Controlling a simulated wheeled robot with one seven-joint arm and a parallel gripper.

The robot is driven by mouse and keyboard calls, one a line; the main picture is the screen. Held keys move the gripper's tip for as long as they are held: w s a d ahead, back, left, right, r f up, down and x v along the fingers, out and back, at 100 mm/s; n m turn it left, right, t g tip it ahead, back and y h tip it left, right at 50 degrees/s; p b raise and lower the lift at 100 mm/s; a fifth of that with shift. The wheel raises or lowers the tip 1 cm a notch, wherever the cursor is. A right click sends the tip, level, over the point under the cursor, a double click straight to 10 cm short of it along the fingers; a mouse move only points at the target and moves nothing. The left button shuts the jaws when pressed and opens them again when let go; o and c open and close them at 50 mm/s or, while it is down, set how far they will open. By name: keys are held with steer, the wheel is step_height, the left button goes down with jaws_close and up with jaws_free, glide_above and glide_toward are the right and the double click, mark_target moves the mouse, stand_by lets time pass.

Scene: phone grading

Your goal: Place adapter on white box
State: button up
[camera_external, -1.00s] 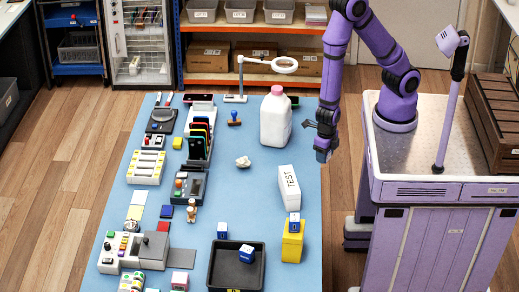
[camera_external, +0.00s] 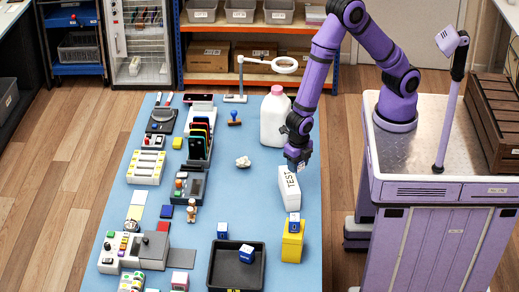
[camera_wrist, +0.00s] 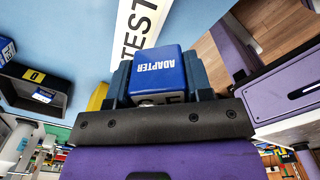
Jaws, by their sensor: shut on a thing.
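The blue adapter (camera_wrist: 158,76), lettered ADAPTER, is between my gripper's fingers in the wrist view. My gripper (camera_external: 298,164) is shut on it and hangs over the far end of the white box. The white box (camera_external: 289,192), lettered TEST, lies on the blue table; its lettered face also shows in the wrist view (camera_wrist: 138,28), beyond the adapter. I cannot tell whether the adapter touches the box. In the external view the adapter is mostly hidden by the gripper.
A yellow box (camera_external: 292,246) with a blue-and-white cube on top stands just in front of the white box. A white jug (camera_external: 274,122) stands close behind my gripper. A black tray (camera_external: 225,275) holds another blue cube.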

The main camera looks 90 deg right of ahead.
mark_target(290, 179)
steer(key=w, duration=0.1)
steer(key=w+a, duration=0.1)
steer(key=shift+w+f, duration=0.15)
steer(key=shift+w, duration=0.15)
steer(key=shift+f, duration=1.75)
steer(key=o, duration=0.9)
steer(key=shift+f, duration=0.15)
step_height(290, 179, up, 12)
steer(key=shift+r, duration=0.2)
